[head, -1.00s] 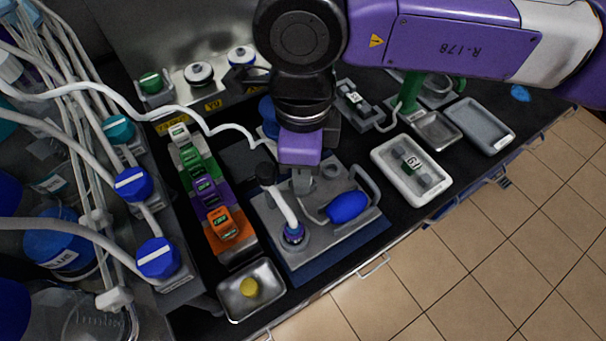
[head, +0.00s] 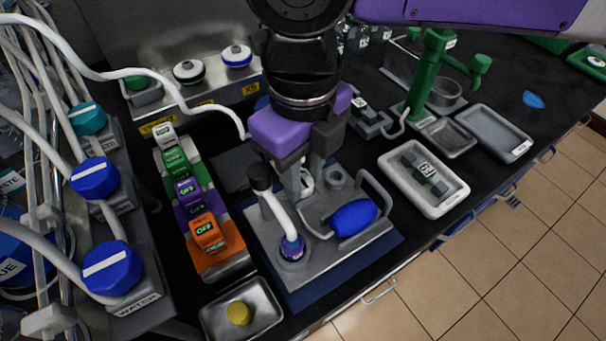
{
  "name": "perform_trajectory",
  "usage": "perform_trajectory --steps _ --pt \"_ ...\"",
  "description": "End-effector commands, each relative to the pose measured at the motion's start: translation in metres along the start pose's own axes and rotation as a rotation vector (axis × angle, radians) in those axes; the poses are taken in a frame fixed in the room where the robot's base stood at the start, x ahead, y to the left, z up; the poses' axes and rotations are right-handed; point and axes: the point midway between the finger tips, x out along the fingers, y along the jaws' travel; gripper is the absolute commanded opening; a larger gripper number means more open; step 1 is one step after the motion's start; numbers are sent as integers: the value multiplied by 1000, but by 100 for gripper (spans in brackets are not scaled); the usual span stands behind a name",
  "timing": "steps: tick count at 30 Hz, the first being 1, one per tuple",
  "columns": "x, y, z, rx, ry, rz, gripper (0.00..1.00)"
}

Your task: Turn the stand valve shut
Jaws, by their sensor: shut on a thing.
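The grey stand (head: 347,249) is on the black bench, with a blue bulb (head: 354,217), a curved handle and a white tube (head: 279,209) running into a blue-purple fitting (head: 292,247). My gripper (head: 306,195) points down over the back part of this stand, behind the tube and left of the bulb. Its fingers are shut on a small pale part between them, which I take as the stand valve. The fingers and purple gripper body hide most of this part, so its angle cannot be told.
Left of the stand is a row of coloured modules (head: 203,226) and a metal tray (head: 215,314) with a yellow item. Blue-capped valves (head: 111,267) and tubes crowd the left. A white tray (head: 429,199) and a green tap (head: 428,76) are at right.

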Motion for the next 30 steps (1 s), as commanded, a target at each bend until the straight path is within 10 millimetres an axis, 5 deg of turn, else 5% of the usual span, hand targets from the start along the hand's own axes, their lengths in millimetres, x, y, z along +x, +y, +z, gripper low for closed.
perform_trajectory --steps 15,16,18,30 --pt "-1 0 1 17 -4 1 0" --pt "-1 0 1 17 -4 1 34" --pt "-1 0 1 17 -3 1 48" --pt "0 0 0 15 -1 0 50"
